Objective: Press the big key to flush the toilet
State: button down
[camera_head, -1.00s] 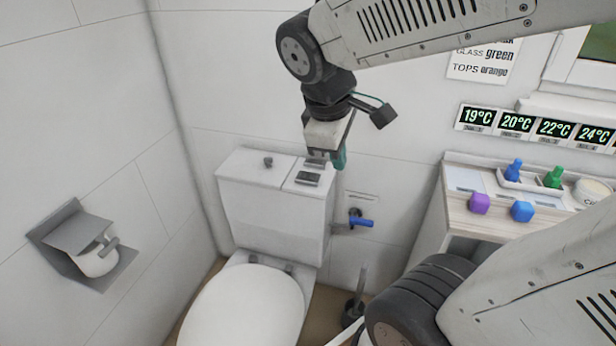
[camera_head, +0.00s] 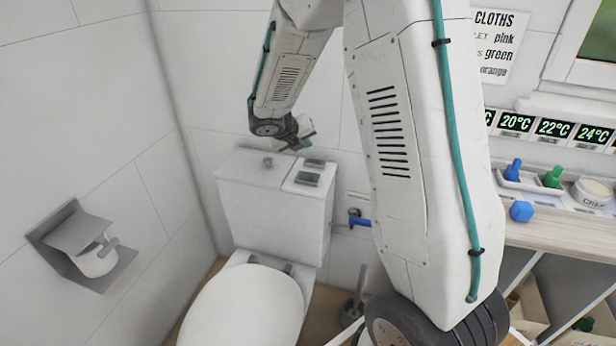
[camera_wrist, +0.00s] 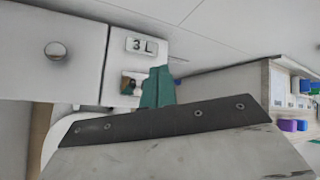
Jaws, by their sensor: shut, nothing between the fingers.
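The toilet cistern (camera_head: 270,215) stands against the tiled wall with a pale lid. Two grey flush keys sit on the lid's right part: a rear key (camera_head: 314,163) and a larger-looking front key (camera_head: 307,179). In the wrist view the rear key (camera_wrist: 147,46) reads "3 L", and the front key (camera_wrist: 129,85) is partly hidden by my fingers. My gripper (camera_wrist: 157,73) has its green fingers shut together and empty, beside the front key in that picture. In the head view it is a small shape above the rear of the lid. Contact with either key cannot be told.
A round knob (camera_head: 267,162) sits on the lid's left. A blue valve handle (camera_head: 361,222) is right of the cistern. A paper holder (camera_head: 80,240) is on the left wall. A shelf (camera_head: 550,233) with bottles stands right. The toilet lid (camera_head: 245,310) is down.

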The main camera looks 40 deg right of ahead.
aim_at(309, 176)
jog(key=shift+f, duration=0.1)
jog(key=shift+f, duration=4.25)
jog(key=shift+f, duration=0.1)
jog(key=shift+s+f, duration=0.1)
jog(key=shift+f, duration=0.25)
jog(key=shift+f, duration=0.9)
jog(key=shift+r, duration=1.35)
jog(key=shift+r, duration=2.5)
